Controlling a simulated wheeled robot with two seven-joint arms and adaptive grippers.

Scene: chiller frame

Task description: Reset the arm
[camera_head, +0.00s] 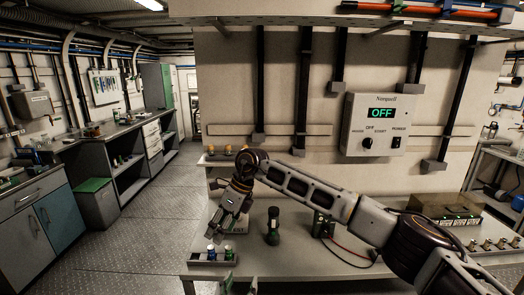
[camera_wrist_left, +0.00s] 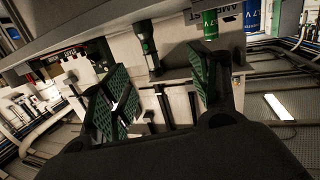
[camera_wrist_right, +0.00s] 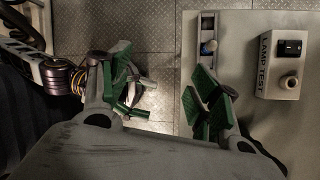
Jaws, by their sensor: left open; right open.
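My right arm reaches in from the right in the head view. Its gripper (camera_head: 228,208) hangs above the bench, over the back of a small tray (camera_head: 198,260). In the right wrist view the right gripper (camera_wrist_right: 165,92) has its green-padded fingers spread, with nothing between them. My left gripper (camera_head: 240,285) shows only as fingertips at the bottom edge of the head view, in front of the bench edge. In the left wrist view the left gripper (camera_wrist_left: 165,95) is spread and empty. The tray, with a blue-topped piece, also shows in the right wrist view (camera_wrist_right: 207,22).
A dark flashlight (camera_head: 272,228) stands upright on the bench (camera_head: 300,270), right of the right gripper. A lamp test box (camera_wrist_right: 280,65) is near the tray. A control panel (camera_head: 377,124) reading OFF is on the wall. The floor (camera_head: 140,235) at left is clear.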

